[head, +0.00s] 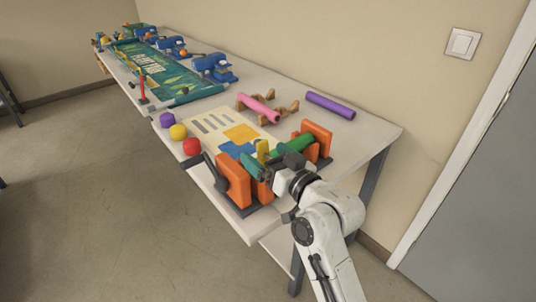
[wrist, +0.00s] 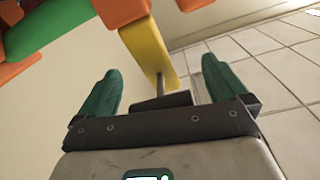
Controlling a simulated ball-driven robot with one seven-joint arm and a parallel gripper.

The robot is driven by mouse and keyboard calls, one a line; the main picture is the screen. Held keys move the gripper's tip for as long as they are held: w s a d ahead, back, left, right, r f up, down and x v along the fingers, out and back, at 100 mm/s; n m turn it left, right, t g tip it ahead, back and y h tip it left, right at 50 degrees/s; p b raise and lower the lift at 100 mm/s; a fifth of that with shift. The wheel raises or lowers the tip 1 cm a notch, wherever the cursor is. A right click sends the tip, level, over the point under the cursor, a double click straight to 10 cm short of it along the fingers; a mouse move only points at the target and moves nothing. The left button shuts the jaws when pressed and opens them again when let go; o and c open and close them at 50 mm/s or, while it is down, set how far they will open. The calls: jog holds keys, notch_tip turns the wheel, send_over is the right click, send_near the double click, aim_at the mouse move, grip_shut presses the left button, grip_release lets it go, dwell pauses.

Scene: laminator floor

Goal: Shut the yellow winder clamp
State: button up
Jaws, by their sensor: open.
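The winder has two orange end blocks, one at front left (head: 234,181) and one at back right (head: 319,137), with a green roll (head: 300,142) between them. The yellow clamp (head: 262,149) shows as a small upright piece beside my gripper. In the wrist view the yellow clamp (wrist: 146,45) is a bar coming down from an orange part, with a thin grey rod near its lower end. My gripper (wrist: 168,78) is open, its teal fingers either side of the clamp's lower end in the picture; I cannot tell any contact. My wrist hides part of the winder in the head view.
A printed sheet (head: 222,130) lies behind the winder. Purple (head: 167,119), yellow (head: 178,132) and red (head: 191,146) pieces line the table's left edge. A pink roll (head: 258,107) rests on wooden cradles; a purple roll (head: 330,106) lies behind. Blue machines (head: 214,68) stand farther back.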

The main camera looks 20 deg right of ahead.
jog(key=shift+c, duration=0.5)
jog(key=c, duration=1.3)
jog(key=shift+w, duration=0.15)
jog(key=shift+c, duration=0.2)
